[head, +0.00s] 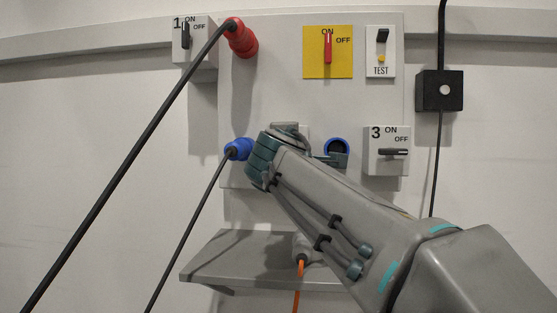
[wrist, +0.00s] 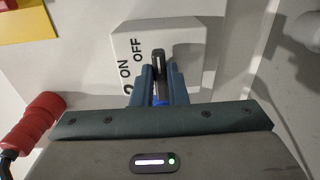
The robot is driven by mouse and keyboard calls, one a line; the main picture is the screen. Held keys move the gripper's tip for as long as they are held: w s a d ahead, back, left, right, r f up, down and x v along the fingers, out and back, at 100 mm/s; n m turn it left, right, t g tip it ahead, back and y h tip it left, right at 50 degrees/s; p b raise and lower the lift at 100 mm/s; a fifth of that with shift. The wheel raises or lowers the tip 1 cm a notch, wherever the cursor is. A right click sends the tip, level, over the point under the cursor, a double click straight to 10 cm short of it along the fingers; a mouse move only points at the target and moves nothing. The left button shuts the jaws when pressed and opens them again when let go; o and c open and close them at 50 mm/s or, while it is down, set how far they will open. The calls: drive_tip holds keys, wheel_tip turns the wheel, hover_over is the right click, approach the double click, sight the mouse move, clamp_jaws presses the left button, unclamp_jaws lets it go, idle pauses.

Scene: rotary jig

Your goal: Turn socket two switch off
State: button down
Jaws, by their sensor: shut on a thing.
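The socket two switch box (wrist: 185,45) is a white box in the wrist view, marked ON and OFF, with a partly cut-off 2. Its dark switch handle (wrist: 158,60) stands between the fingers of my gripper (wrist: 158,78), which is shut on it. The handle lies lengthwise up the wrist picture, beside the word OFF and past the word ON, as in an off position. In the head view my wrist and arm hide the switch and most of its box.
Switch box one (head: 209,55) and switch box three (head: 376,163) flank the panel. A red plug (head: 241,40) and a blue plug (head: 240,149) have black cables crossing the left side. A yellow switch plate (head: 315,62) sits above; a grey shelf (head: 215,262) juts out below.

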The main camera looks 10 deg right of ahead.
idle(0.4)
drive_tip(key=c, duration=1.4)
unclamp_jaws()
drive_tip(key=shift+c, duration=0.2)
